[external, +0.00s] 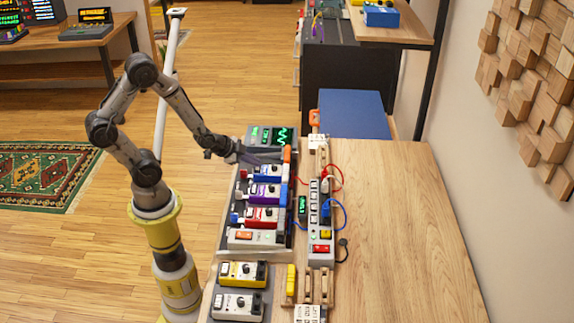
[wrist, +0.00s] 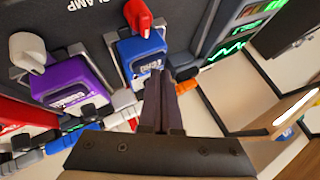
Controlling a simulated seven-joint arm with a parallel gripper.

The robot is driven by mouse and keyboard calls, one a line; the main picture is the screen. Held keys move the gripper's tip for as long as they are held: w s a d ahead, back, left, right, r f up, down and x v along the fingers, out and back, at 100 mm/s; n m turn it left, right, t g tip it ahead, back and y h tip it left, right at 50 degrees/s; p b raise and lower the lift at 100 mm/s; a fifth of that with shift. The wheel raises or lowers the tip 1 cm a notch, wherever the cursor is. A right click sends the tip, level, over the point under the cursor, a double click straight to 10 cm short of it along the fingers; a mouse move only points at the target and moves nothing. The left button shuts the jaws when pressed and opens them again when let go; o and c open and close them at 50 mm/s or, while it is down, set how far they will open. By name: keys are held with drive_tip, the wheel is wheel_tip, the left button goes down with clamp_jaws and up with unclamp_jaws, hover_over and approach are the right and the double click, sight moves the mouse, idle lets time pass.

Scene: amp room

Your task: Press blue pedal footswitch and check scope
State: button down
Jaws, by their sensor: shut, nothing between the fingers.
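The blue pedal (external: 267,173) is the farthest in a column of pedals on the dark board. In the wrist view it (wrist: 140,55) shows a red-capped knob or switch and a label. My gripper (external: 276,160) is shut and empty, low at the far side of the blue pedal. In the wrist view my closed fingers (wrist: 158,76) overlap the pedal's lower right edge; I cannot tell whether they touch it. The scope (external: 284,135) stands just beyond, with a green wave trace on its screen. Its screen (wrist: 232,48) is partly visible in the wrist view.
A purple pedal (external: 264,193), a red pedal (external: 262,216) and a white one (external: 250,238) line the board. A power strip (external: 320,215) with red and blue cables lies to the right. The wooden tabletop (external: 400,230) is clear farther right.

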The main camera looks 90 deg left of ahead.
drive_tip(key=shift+f, duration=0.5)
idle(0.6)
drive_tip(key=shift+r, duration=0.9)
wheel_tip(320, 180, up, 5)
drive_tip(key=shift+r, duration=0.1)
idle(0.3)
idle(0.5)
